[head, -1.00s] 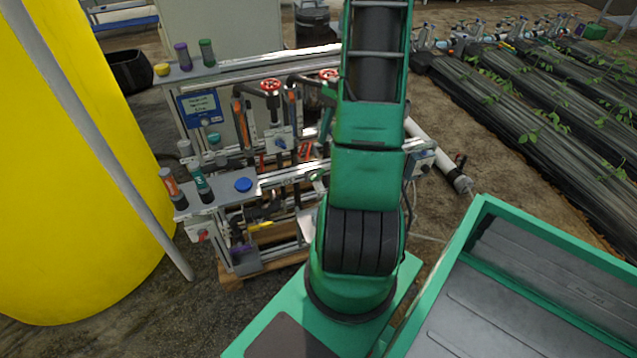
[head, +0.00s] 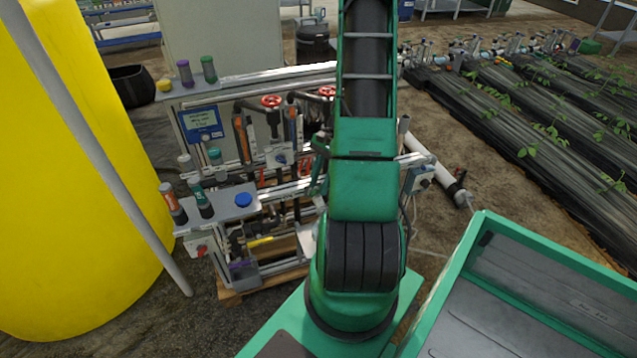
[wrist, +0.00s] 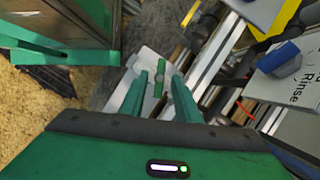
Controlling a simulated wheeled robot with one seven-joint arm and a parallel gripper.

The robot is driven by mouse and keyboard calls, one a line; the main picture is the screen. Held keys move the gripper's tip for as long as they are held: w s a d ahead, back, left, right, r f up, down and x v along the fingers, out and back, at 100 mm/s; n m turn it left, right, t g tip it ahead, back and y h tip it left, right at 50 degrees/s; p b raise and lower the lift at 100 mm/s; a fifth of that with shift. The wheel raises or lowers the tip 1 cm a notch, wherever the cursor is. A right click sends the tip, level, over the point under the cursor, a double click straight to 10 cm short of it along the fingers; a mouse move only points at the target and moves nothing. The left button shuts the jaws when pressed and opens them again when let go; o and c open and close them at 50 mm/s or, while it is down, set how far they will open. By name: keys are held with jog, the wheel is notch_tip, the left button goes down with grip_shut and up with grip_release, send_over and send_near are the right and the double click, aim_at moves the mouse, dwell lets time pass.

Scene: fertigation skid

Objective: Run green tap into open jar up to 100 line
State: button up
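In the wrist view my gripper (wrist: 160,92) has its two green fingers apart. A narrow green handle (wrist: 159,80), which looks like the green tap's lever, shows between and beyond the fingertips on a pale plate (wrist: 150,62). I cannot tell whether the fingers touch it. In the head view my own arm hides the gripper and the tap. I cannot make out the open jar or its 100 line. A round blue lid or cap (head: 243,200) sits on the skid's lower shelf (head: 222,212).
A blue handle (wrist: 279,58) beside a "Rinse" label shows at the right of the wrist view. The skid carries red handwheels (head: 271,101), a blue-framed display (head: 203,122) and several capped bottles, one with a green cap (head: 208,69). A yellow tank (head: 70,200) stands left.

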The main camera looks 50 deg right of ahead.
grip_shut()
jog(key=m, duration=0.1)
jog(key=m+t, duration=0.1)
jog(key=m, duration=0.1)
jog(key=m+t, duration=0.1)
jog(key=m, duration=0.1)
jog(key=shift+s+a, duration=0.1)
jog(key=shift+s, duration=0.15)
grip_release()
jog(key=shift+h, duration=0.4)
jog(key=v, duration=1)
jog(key=shift+d+r, duration=0.2)
jog(key=shift+r, duration=0.15)
jog(key=shift+s, duration=0.1)
